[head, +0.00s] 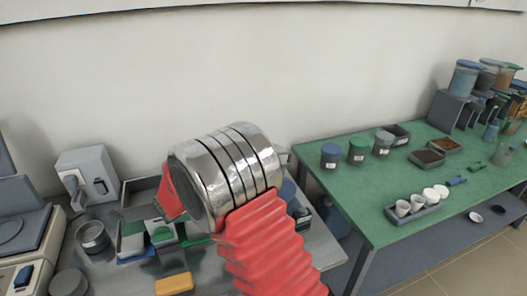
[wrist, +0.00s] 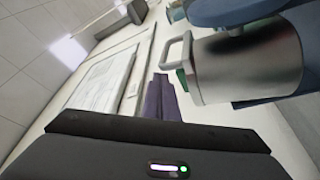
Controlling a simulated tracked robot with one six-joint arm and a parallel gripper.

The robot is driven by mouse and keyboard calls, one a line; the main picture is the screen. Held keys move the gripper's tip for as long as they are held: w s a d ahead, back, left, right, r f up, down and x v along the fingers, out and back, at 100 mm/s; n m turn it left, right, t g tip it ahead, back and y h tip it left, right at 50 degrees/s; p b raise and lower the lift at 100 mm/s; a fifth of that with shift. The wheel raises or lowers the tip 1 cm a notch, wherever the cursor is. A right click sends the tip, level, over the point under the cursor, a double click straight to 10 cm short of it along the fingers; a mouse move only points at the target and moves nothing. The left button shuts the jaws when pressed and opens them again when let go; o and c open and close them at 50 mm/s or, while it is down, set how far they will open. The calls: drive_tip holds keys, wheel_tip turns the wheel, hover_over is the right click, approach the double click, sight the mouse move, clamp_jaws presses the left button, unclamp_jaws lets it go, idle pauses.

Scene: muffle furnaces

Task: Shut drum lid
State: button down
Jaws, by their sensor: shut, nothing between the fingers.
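A metallic, drum-like cylinder (wrist: 250,68) with a pale loop handle (wrist: 177,55) fills the right of the wrist view. A blue round lid-like part (wrist: 230,10) shows at its upper end, cut off by the frame edge; I cannot tell whether it is seated or raised. My gripper (wrist: 161,80) shows as two narrow dark purple fingers together, empty, left of the cylinder and apart from its handle in the picture. In the head view my arm hides the gripper. A blue rounded thing (head: 288,189) partly shows behind my arm; I cannot tell if it is the drum.
The grey bench holds a grey device (head: 87,175), a metal pot (head: 92,236) and a yellow block (head: 174,284). The green table (head: 330,197) at right carries lidded jars (head: 357,152), a tray of white cups (head: 413,214) and stacked containers.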

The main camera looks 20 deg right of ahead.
drive_tip(key=shift+s, duration=0.1)
idle(0.3)
drive_tip(key=a, duration=0.9)
drive_tip(key=shift+a+r, duration=0.25)
drive_tip(key=shift+d, duration=0.1)
